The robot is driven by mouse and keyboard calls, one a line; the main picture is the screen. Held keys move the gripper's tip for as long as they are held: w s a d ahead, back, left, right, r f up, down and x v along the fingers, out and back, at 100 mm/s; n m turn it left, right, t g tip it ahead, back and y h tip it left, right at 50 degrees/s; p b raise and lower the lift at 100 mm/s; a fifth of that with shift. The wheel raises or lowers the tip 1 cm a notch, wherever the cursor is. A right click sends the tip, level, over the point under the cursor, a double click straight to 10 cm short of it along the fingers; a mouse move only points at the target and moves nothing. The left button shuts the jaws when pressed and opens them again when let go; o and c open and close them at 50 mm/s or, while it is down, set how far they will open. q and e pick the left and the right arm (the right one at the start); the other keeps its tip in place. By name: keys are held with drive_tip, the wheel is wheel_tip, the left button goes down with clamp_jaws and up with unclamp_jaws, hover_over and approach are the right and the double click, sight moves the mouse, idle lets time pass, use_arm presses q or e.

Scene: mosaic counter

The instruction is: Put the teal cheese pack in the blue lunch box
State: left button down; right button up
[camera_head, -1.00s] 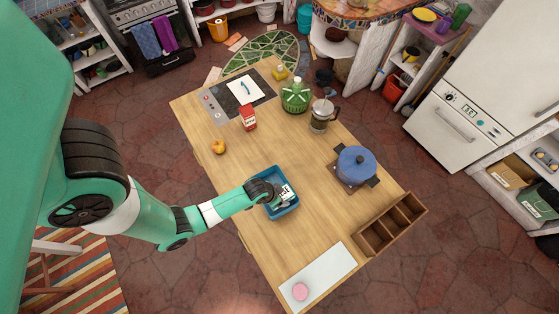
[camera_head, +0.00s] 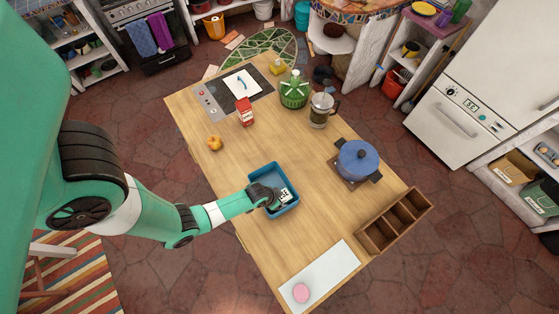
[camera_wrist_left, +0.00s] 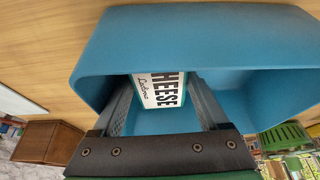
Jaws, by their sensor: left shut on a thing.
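The blue lunch box (camera_head: 270,173) stands open on the wooden table, near its left edge. My left gripper (camera_head: 278,199) reaches down into the box from the left. It is shut on the teal cheese pack (camera_head: 286,195), which has a white label and sits inside the box's walls. In the left wrist view the pack (camera_wrist_left: 160,90) is between the two fingers, with the blue box (camera_wrist_left: 200,40) around it. I cannot tell whether the pack touches the box floor. My right gripper is not in view.
A blue pot (camera_head: 358,160) and a wooden divided tray (camera_head: 395,222) are at the right. A white board (camera_head: 322,276) with a pink round thing (camera_head: 301,292) is at the near end.

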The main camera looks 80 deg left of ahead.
use_arm(q)
drive_tip(key=shift+f, duration=0.2)
unclamp_jaws()
drive_tip(key=shift+r, duration=0.1)
drive_tip(key=shift+r, duration=0.25)
drive_tip(key=p+v, duration=0.6)
drive_tip(key=v, duration=0.4)
drive_tip(key=shift+s+r, duration=0.1)
drive_tip(key=shift+r, duration=0.3)
drive_tip(key=shift+s+d+r+p, duration=0.1)
drive_tip(key=shift+s+r+p, duration=0.2)
drive_tip(key=shift+r+p, duration=0.1)
